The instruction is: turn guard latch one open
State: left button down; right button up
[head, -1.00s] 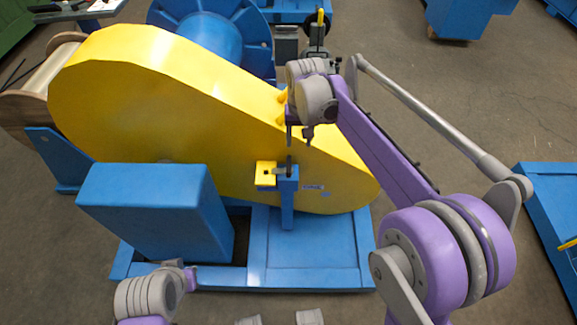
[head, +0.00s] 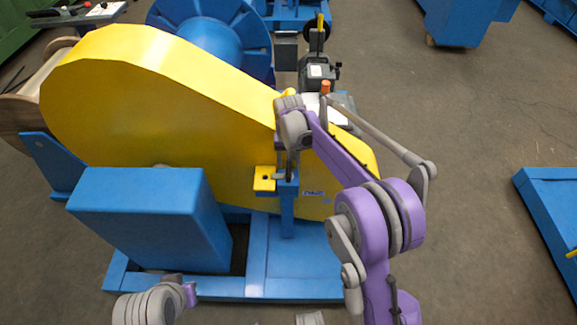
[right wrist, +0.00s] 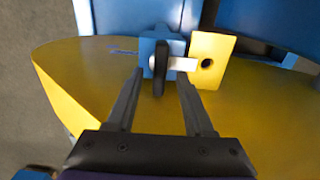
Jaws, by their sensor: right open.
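Guard latch one sits at the front of the yellow chain guard (head: 150,95). Its blue bracket (head: 288,207) stands beside a yellow tab (head: 265,180). In the right wrist view, a silver bar (right wrist: 183,63) runs from the blue bracket across to the yellow tab (right wrist: 213,45), beside its dark hole. A black handle (right wrist: 158,83) points from the bracket toward my gripper. My right gripper (right wrist: 158,76) is open, with one finger on each side of the handle and gaps on both sides. In the head view my right wrist partly hides the latch.
A blue box-shaped housing (head: 137,215) stands in front of the guard at left, close to the latch. The blue base frame (head: 290,262) lies below. A grey machine (head: 317,72) stands behind the guard. Open floor (head: 465,130) lies to the right.

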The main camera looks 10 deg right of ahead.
jog(key=shift+f, duration=0.7)
grip_shut()
